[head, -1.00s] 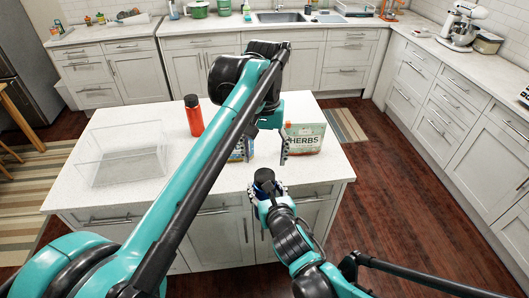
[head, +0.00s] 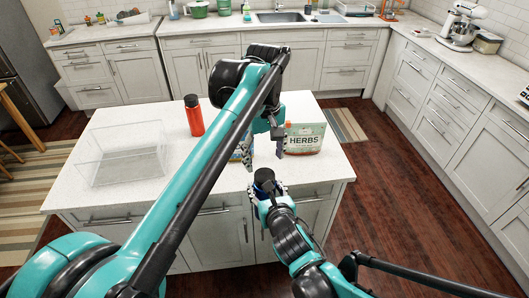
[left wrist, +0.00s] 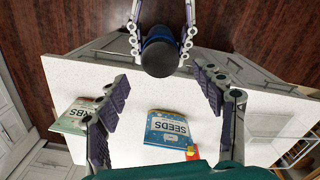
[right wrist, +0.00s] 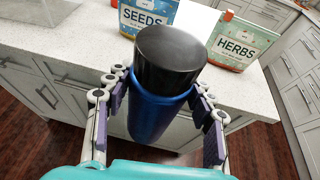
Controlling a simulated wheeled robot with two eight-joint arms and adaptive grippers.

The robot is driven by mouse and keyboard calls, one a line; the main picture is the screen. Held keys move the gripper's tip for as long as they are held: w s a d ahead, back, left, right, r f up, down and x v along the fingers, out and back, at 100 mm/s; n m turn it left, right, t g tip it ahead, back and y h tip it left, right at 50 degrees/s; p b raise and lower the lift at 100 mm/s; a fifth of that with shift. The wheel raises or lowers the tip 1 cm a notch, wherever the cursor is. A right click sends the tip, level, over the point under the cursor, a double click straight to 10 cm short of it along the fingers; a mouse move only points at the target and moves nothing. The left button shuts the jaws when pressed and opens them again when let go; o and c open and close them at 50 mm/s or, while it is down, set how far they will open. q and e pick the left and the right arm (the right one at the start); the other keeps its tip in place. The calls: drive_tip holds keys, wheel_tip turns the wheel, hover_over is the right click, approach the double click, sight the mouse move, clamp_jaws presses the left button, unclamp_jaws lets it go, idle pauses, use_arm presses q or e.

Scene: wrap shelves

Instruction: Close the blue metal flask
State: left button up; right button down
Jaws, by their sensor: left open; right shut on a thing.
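The blue metal flask (right wrist: 155,115) stands upright in my right gripper, in front of the counter edge. Its black cap (right wrist: 172,57) sits on top; I cannot tell how tightly. The cap also shows in the left wrist view (left wrist: 159,58), between the right fingers. My right gripper (head: 266,190) is shut on the flask body, with a finger on each side. My left gripper (head: 265,152) is open and empty, above the island and a little beyond the flask in the head view. Its spread fingers show in the left wrist view (left wrist: 160,90), apart from the cap.
A seeds packet (left wrist: 170,129) and a herbs packet (head: 305,138) stand on the island (head: 330,165). My left arm partly hides the seeds packet in the head view. A red bottle (head: 194,116) and a clear box (head: 118,182) are further left.

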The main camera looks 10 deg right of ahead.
sight(265, 174)
use_arm(q)
wheel_tip(265, 174, down, 7)
drive_tip(key=shift+r, duration=0.1)
idle(0.4)
drive_tip(key=c, duration=1.2)
drive_tip(key=m, duration=0.5)
drive_tip(key=shift+c, duration=0.2)
drive_tip(key=m, duration=0.3)
drive_tip(key=o, duration=1.3)
